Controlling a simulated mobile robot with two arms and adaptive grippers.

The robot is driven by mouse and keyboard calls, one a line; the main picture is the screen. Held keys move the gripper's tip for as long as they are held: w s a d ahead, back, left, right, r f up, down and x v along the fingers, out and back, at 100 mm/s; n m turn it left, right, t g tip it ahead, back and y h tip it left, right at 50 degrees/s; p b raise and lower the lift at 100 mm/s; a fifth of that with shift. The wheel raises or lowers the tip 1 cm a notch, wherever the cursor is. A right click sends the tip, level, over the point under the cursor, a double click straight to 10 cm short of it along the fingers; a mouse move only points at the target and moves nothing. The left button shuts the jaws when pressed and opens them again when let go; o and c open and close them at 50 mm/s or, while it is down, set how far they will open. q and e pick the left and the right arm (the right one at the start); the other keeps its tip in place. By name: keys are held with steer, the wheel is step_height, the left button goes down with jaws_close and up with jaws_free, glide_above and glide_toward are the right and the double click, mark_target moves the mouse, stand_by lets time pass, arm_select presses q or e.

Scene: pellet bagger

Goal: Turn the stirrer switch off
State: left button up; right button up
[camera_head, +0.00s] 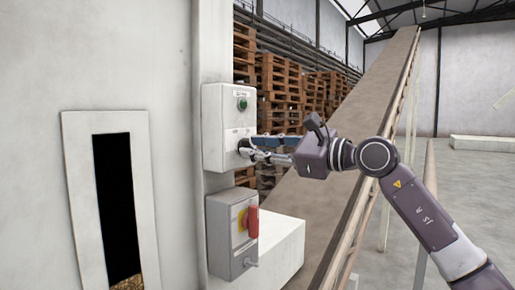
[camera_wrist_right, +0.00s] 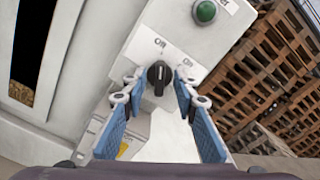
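The stirrer switch is a black rotary knob (camera_wrist_right: 159,77) on a pale grey control box (camera_head: 214,128), with "Off" and "On" labels beside it in the right wrist view. Its handle stands roughly upright in that view; I cannot surely read its setting. My right gripper (camera_head: 252,148) is at the lower part of the box. In the right wrist view my right gripper (camera_wrist_right: 160,88) has its blue fingers apart on either side of the knob, with gaps visible. In the head view the fingers partly hide the knob. My left gripper is not in view.
A green button or lamp (camera_head: 242,104) sits above the knob. Below is a grey box (camera_head: 220,240) with a red handle (camera_head: 252,221) on a yellow plate. A sloping conveyor (camera_head: 340,150) and stacked pallets (camera_head: 272,75) stand behind. A slotted panel (camera_head: 75,190) is at left.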

steer(key=v, duration=1.2)
